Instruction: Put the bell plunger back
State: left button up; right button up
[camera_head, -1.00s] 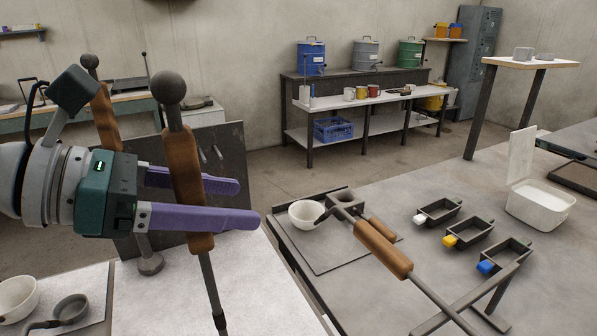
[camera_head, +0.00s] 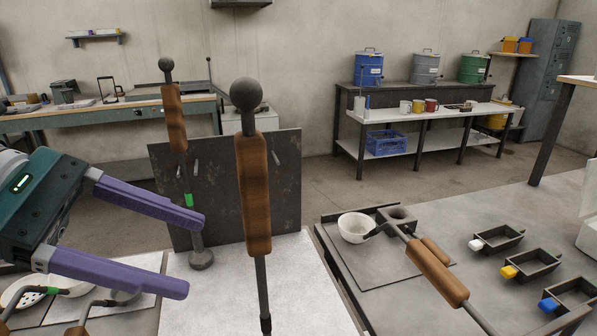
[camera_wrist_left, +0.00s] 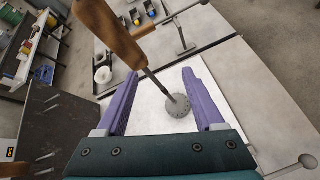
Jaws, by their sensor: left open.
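Two long tools with brown wooden handles and dark ball tops show in the head view. The near tool (camera_head: 254,190) is almost upright, and its lower end is out of that view. The far tool (camera_head: 175,117) has a green band and a grey rounded foot, in front of a dark panel. I cannot tell for certain which is the bell plunger. In the left wrist view a brown-handled tool (camera_wrist_left: 110,30) slants down to a round perforated head between the finger lines. My left gripper (camera_head: 196,255) is open with purple fingers, empty, left of the near tool. The right gripper is not in view.
The dark panel (camera_head: 280,175) with pegs stands at the back of the white tabletop (camera_head: 290,290). Bowls and ladles are at lower left. A grey table on the right holds a white bowl (camera_head: 355,227), another brown-handled tool (camera_head: 436,272) and small bins (camera_head: 500,238).

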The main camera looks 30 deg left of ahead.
pick_arm(q)
jog(key=s+d+f+m+g+y, duration=0.2)
jog(key=s+d+f+m+y, duration=0.1)
jog(key=m, duration=0.9)
jog(key=s+d+f+m+g+y, duration=0.2)
jog(key=f+m, duration=0.5)
jog(key=m, duration=0.6)
jog(key=s+d+y, duration=0.1)
jog(key=s+y, duration=0.1)
jog(key=shift+s+d+f+g+y, duration=0.15)
jog(key=shift+s+g+y, duration=0.1)
jog(key=shift+g+y, duration=0.15)
